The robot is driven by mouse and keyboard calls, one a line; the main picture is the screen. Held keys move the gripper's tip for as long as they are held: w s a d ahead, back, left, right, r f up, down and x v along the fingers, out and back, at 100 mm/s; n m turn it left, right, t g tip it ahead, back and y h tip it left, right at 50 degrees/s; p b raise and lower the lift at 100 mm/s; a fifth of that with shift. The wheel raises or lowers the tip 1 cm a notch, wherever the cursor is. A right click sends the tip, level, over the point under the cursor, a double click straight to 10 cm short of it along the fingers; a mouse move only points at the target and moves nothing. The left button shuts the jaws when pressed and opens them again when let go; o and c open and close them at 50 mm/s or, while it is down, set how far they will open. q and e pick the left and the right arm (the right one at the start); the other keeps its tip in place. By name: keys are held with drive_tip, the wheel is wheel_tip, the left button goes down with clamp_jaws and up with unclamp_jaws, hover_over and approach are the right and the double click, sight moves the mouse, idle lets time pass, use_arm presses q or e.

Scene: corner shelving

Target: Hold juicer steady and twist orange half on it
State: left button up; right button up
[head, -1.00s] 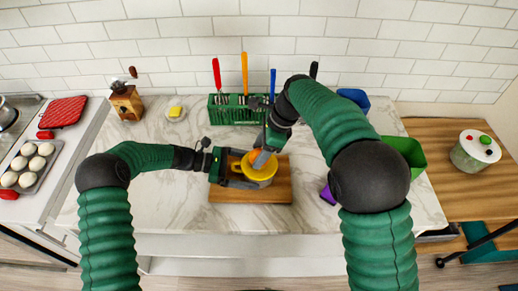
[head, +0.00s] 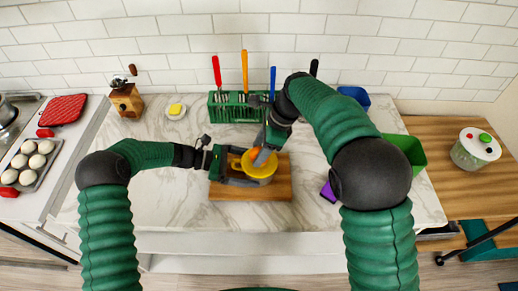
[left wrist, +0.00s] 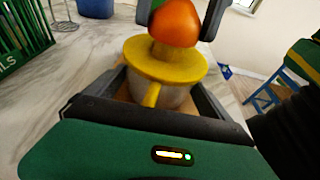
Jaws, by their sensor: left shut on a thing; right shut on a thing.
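The juicer (head: 262,172) is yellow on top and stands on a wooden board (head: 225,192) on the counter. In the left wrist view its yellow top (left wrist: 160,68) sits over a paler body. My left gripper (head: 240,172) is shut on the juicer from the left, with its fingers along both sides. The orange half (head: 256,153) is on top of the juicer, on its cone. It also shows in the left wrist view (left wrist: 175,22). My right gripper (head: 265,154) comes down from above and is shut on the orange half.
A green rack (head: 232,112) with several colored-handled utensils stands behind the juicer. A green bin (head: 408,150) and purple item (head: 328,192) lie right. The front-left counter is clear.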

drive_tip(key=shift+f, duration=0.35)
use_arm(q)
drive_tip(key=shift+s, duration=0.1)
use_arm(e)
drive_tip(key=shift+n+g, duration=0.4)
drive_tip(key=shift+n, duration=0.7)
drive_tip(key=n+g, duration=0.1)
drive_tip(key=n, duration=0.2)
drive_tip(key=shift+n+h, duration=0.3)
drive_tip(key=m+t, duration=0.1)
drive_tip(key=m, duration=0.4)
drive_tip(key=shift+s+m+t, duration=0.2)
drive_tip(key=shift+m+t, duration=0.1)
drive_tip(key=shift+t, duration=0.1)
use_arm(q)
drive_tip(key=shift+r, duration=0.1)
use_arm(e)
drive_tip(key=m+t, duration=0.1)
drive_tip(key=m, duration=0.2)
drive_tip(key=m+t, duration=0.1)
drive_tip(key=m, duration=0.2)
drive_tip(key=shift+w, duration=0.1)
drive_tip(key=shift+f, duration=0.1)
